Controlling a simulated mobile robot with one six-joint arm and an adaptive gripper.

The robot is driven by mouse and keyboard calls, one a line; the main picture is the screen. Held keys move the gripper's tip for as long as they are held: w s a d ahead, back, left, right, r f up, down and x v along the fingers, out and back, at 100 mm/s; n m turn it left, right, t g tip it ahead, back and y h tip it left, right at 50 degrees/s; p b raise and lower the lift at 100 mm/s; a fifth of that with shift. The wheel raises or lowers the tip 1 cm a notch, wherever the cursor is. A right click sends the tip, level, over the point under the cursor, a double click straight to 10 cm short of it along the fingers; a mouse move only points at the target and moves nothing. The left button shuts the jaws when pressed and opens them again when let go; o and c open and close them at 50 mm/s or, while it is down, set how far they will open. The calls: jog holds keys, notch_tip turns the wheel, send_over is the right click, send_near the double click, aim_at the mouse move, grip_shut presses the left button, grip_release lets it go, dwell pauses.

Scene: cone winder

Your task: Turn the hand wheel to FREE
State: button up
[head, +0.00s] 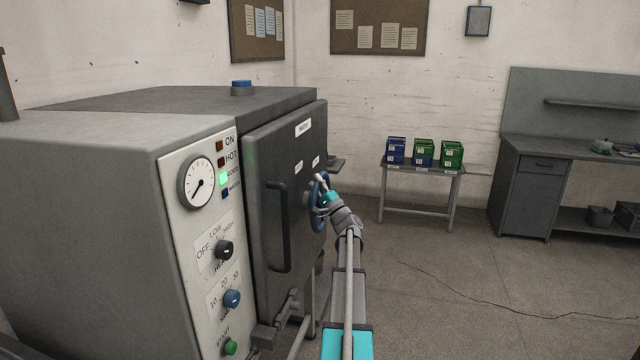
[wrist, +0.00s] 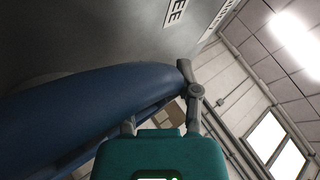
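The blue hand wheel (head: 317,212) is on the dark oven door (head: 262,190), seen nearly edge-on in the head view. My gripper (head: 321,189) is at its upper rim. In the wrist view the blue rim (wrist: 85,105) is large and close, crossing the left half. One finger of my gripper (wrist: 160,95) reaches up past the rim at its right end. The other finger is mostly hidden by the rim, so I cannot tell whether they are closed on it. A door plate (wrist: 178,12) ending in "EE" and another, partly cut off plate (wrist: 220,14) show above.
A vertical door handle (head: 278,228) stands left of the wheel. The control panel (head: 205,240) with gauge and knobs is further left. A small table (head: 420,170) with blue and green boxes and a workbench (head: 530,190) stand right. Floor between is clear apart from a thin cable or crack.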

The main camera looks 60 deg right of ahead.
jog(key=shift+o, duration=0.5)
jog(key=shift+d, duration=0.15)
jog(key=shift+s, duration=0.2)
jog(key=shift+d, duration=0.1)
jog(key=shift+d, duration=0.1)
